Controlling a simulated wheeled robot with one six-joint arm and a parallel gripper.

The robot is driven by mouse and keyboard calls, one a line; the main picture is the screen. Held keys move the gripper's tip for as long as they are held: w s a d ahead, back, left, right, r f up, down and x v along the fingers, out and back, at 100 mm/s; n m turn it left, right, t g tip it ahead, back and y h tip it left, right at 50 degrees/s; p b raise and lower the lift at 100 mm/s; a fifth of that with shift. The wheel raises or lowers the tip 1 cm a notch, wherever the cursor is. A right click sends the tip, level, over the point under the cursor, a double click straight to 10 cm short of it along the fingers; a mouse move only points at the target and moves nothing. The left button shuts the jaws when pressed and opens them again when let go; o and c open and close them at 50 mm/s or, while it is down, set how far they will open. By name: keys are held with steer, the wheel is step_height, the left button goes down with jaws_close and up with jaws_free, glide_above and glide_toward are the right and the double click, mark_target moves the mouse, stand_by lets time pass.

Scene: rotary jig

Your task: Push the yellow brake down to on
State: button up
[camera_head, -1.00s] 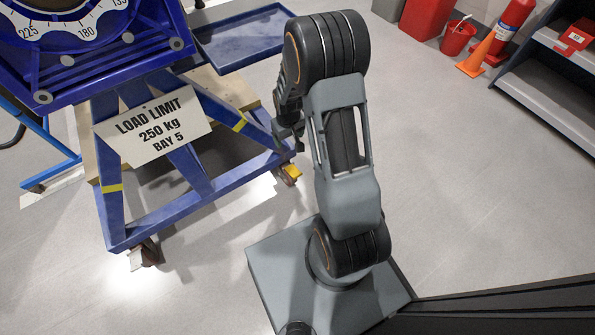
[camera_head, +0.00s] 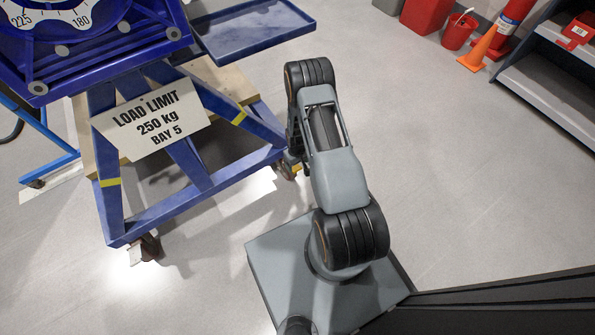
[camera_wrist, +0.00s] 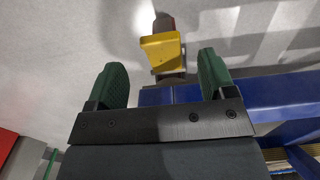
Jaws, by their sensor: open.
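The yellow brake (camera_wrist: 160,47) is a small pedal on a caster of the blue jig frame. In the wrist view it shows at top centre, with a dark reddish part of the caster (camera_wrist: 164,21) beyond it. My gripper (camera_wrist: 163,64) is open and empty, with one green finger on each side of the picture. The brake shows between and beyond the fingertips, seemingly apart from them. Its exact distance is hard to judge. In the head view my arm largely hides the gripper and the brake at the frame's right corner.
The blue frame (camera_head: 178,206) carries a load limit sign (camera_head: 150,119) and a blue tray (camera_head: 255,30). In the wrist view a blue beam (camera_wrist: 285,92) runs close by the fingers. A red bucket (camera_head: 459,31), an orange cone (camera_head: 480,50) and shelves stand back right. The floor right of my arm is clear.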

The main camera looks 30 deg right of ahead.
mark_target(297, 169)
steer(key=shift+f+b, duration=0.9)
steer(key=shift+f, duration=1.9)
